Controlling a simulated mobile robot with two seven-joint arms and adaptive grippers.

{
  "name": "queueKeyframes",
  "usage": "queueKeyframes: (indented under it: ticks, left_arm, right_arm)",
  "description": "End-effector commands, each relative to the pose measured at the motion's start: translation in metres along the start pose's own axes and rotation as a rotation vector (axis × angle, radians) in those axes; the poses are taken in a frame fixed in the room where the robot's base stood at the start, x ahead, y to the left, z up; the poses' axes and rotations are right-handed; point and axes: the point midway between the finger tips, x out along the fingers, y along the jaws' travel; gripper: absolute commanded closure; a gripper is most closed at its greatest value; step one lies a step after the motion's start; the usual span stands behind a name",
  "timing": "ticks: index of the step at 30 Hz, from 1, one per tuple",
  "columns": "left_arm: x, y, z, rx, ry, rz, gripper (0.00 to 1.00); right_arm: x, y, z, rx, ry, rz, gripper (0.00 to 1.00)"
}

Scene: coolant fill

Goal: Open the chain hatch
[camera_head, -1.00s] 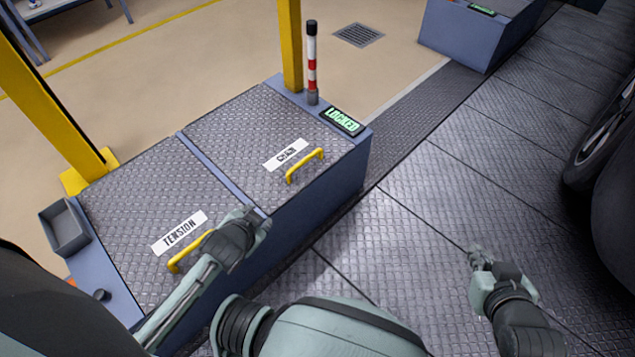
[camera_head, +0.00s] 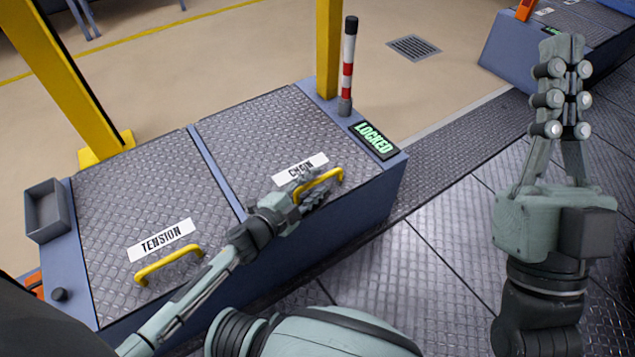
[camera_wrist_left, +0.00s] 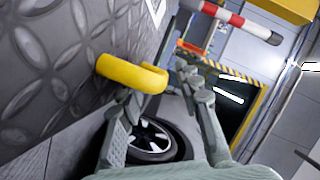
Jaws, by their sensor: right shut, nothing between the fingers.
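The chain hatch (camera_head: 265,125) is the right-hand diamond-plate lid on the blue-grey box, lying flat and closed. Its white CHAIN label (camera_head: 300,168) sits behind a yellow handle (camera_head: 328,178). My left gripper (camera_head: 312,196) is at this handle, partly covering its left end. In the left wrist view the handle (camera_wrist_left: 132,73) lies at the tips of the spread fingers (camera_wrist_left: 160,88), which are open. Whether they touch it I cannot tell. My right gripper (camera_head: 563,48) is raised at the right, pointing up, fingers together and empty.
A green-lit LOCKED display (camera_head: 375,140) is on the box's right edge, near a red-and-white post (camera_head: 347,70). The TENSION hatch (camera_head: 140,205) with its yellow handle (camera_head: 168,265) is to the left. Yellow columns (camera_head: 328,50) stand behind.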

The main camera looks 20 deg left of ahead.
Motion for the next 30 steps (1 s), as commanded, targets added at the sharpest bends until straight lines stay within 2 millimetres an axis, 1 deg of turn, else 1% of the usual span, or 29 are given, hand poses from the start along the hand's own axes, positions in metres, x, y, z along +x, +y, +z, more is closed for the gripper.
queueKeyframes:
  ticks: [1,4,12,13,14,21,30]
  left_arm:
    - [0.0063,0.0002,-0.0003,0.000,0.001,-0.001,0.66]
    - [0.0121,0.0007,-0.0004,-0.001,0.001,0.000,0.66]
    - [0.0141,0.0001,-0.0007,-0.001,0.000,0.000,0.66]
    - [0.0141,0.0001,-0.0007,-0.002,0.000,0.000,0.67]
    - [0.0140,0.0001,-0.0007,-0.002,0.000,0.000,0.71]
    - [0.0139,0.0001,-0.0006,-0.002,0.000,0.000,1.00]
    - [0.0137,0.0002,-0.0005,-0.002,0.000,0.000,1.00]
  right_arm:
    - [-0.0008,0.0004,-0.0013,-0.001,0.014,0.000,1.00]
    - [-0.0008,0.0007,-0.0039,-0.002,0.030,0.000,1.00]
    - [-0.0007,0.0009,-0.0055,-0.003,0.038,0.000,1.00]
    - [-0.0007,0.0009,-0.0054,-0.003,0.038,0.000,1.00]
    - [-0.0007,0.0009,-0.0054,-0.003,0.037,0.000,1.00]
    - [-0.0007,0.0010,-0.0051,-0.004,0.037,0.000,1.00]
    - [-0.0007,0.0010,-0.0048,-0.004,0.035,0.000,1.00]
